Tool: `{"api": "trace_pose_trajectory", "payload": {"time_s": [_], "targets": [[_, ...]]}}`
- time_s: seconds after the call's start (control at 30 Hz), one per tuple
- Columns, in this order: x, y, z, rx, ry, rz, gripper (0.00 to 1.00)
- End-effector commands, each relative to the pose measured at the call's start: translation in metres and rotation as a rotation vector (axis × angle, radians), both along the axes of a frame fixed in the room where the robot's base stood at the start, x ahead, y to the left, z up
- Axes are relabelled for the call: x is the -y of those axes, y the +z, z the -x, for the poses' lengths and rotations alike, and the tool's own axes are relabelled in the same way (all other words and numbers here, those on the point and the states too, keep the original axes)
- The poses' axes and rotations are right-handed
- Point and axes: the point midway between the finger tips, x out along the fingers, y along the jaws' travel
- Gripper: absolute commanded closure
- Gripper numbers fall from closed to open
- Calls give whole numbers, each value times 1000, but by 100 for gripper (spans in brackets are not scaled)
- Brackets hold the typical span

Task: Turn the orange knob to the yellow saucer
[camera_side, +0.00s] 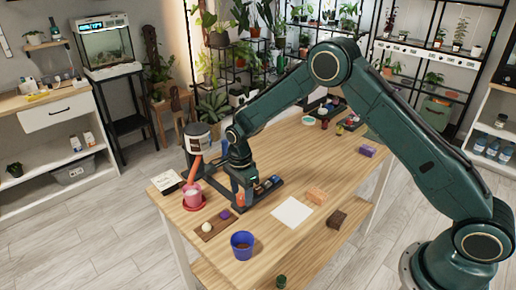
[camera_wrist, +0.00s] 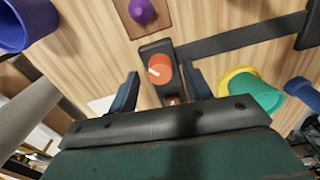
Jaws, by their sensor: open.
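The orange knob (camera_wrist: 160,66) sits on a dark mount in the wrist view, with a white mark toward its left side. In the side view an orange patch, likely the knob (camera_side: 240,199), shows low beside my gripper. My gripper (camera_wrist: 160,78) is open, with one finger on each side of the knob in the picture and gaps to both. I cannot tell how far down the fingers reach. The yellow saucer (camera_wrist: 231,76) lies right of the knob, with a teal pot (camera_wrist: 255,92) covering much of it. I cannot make out the saucer in the side view.
A blue pot (camera_side: 242,246) stands near the front table edge. A pink pot (camera_side: 193,196) stands left of my gripper. A purple piece (camera_wrist: 141,10) is close to the knob.

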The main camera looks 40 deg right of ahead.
Motion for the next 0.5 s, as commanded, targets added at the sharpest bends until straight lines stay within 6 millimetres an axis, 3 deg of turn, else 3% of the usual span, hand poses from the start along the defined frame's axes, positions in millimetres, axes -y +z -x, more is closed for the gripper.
{"api": "trace_pose_trajectory", "payload": {"time_s": [0.4, 0.5], "targets": [[0, -6, 0, 1, 0, 0, 51], [0, -6, 0, 1, 0, 0, 70]]}}
